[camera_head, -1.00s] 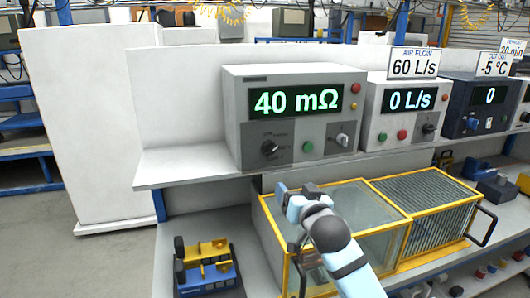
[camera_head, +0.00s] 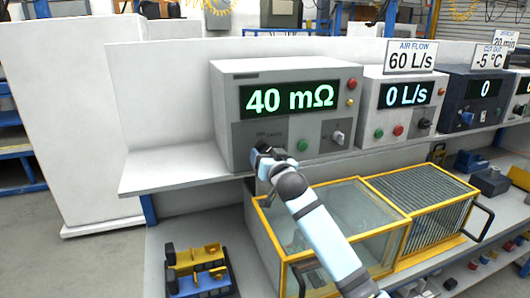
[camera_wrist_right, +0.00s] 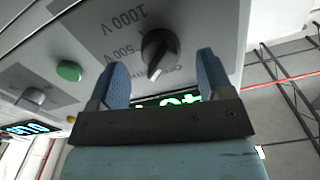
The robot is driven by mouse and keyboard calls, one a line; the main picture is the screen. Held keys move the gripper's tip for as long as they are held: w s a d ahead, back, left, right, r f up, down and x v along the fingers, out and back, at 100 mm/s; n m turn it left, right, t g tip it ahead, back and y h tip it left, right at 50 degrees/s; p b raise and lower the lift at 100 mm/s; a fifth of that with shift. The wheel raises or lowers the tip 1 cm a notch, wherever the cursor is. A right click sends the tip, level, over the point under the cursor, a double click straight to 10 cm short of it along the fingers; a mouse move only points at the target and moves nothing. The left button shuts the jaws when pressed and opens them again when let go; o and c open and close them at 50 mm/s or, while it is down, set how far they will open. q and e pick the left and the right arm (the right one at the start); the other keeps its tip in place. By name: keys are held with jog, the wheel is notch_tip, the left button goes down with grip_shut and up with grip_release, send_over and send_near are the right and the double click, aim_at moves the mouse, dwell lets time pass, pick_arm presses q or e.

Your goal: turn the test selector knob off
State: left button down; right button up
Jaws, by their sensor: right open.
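The test selector knob (camera_wrist_right: 158,50) is a black round dial with a raised pointer, on the grey front of the 40 mΩ tester (camera_head: 285,80). In the wrist view, labels reading 1000 V and 500 V stand beside it, and the pointer is turned toward the gripper's palm side of the picture. In the head view my right gripper (camera_head: 262,155) covers the knob. My right gripper's blue fingers (camera_wrist_right: 162,65) are open, one on each side of the knob in the wrist view, with gaps to it. Whether they reach around it in depth is unclear. My left gripper is not in view.
A green button (camera_head: 302,145) and a second knob (camera_head: 338,137) sit right of the selector. The air flow unit (camera_head: 397,105) stands to the right. A yellow-framed glass box (camera_head: 375,262) lies below the shelf (camera_head: 160,176). The shelf's left end is clear.

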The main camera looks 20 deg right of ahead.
jog(key=shift+w, duration=1.15)
jog(key=c, duration=0.9)
